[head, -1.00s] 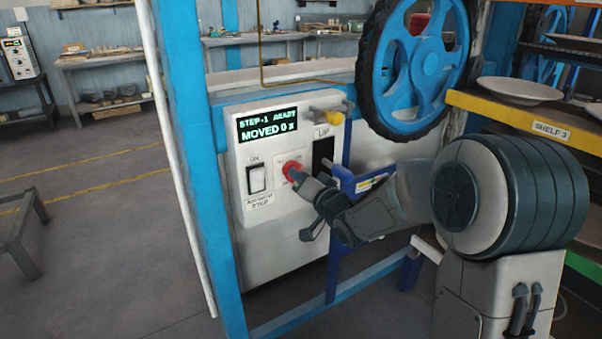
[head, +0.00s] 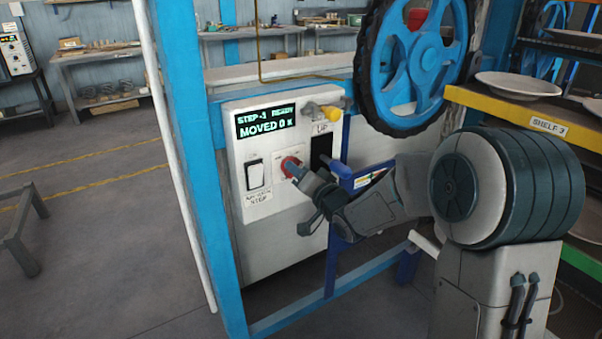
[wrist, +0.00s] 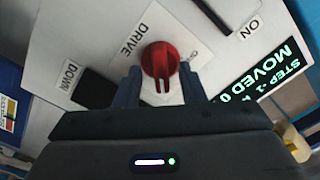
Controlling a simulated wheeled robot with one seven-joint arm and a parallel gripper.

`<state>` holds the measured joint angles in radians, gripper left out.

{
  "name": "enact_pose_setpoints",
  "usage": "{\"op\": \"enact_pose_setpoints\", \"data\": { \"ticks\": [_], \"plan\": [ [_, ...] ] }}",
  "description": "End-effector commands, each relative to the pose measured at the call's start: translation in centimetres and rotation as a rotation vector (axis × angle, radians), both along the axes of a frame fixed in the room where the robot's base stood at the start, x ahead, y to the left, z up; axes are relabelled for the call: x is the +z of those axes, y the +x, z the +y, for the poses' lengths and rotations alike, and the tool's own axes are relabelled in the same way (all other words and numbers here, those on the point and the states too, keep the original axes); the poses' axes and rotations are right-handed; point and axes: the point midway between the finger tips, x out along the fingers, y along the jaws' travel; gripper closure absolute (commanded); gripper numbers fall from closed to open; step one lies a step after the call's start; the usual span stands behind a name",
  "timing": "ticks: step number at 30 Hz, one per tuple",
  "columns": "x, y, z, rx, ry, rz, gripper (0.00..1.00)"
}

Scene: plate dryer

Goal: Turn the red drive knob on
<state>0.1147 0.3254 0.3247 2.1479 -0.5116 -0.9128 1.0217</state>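The red drive knob (head: 290,166) sits on the white control panel (head: 236,158), right of the white rocker switch. In the wrist view the knob (wrist: 160,60) is at the upper middle, beside the word DRIVE, with its raised ridge pointing toward my gripper. My gripper (wrist: 160,74) has one dark finger on each side of the knob, with the fingers apart. Whether the fingertips touch the knob's sides is too small to tell. In the head view my gripper (head: 302,176) is at the front of the knob and partly hides it.
A green display (head: 266,124) above the knob shows STEP-1 READY and MOVED 0. A white rocker switch (head: 255,175) is to the left, a dark UP switch (head: 321,152) to the right. A blue wheel (head: 416,62) stands upper right.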

Motion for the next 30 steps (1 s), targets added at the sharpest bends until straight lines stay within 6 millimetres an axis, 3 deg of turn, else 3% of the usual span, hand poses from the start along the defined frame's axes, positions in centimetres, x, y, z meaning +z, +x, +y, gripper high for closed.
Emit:
{"op": "enact_pose_setpoints", "data": {
  "ticks": [7, 21, 30],
  "plan": [
    [0.0, -1.1, -0.7, 0.001, -0.002, 0.001, 0.64],
    [0.0, -9.2, -6.3, -0.003, 0.0, 0.0, 0.64],
    [0.0, -11.3, -7.7, -0.001, 0.0, 0.001, 0.64]
  ]
}}
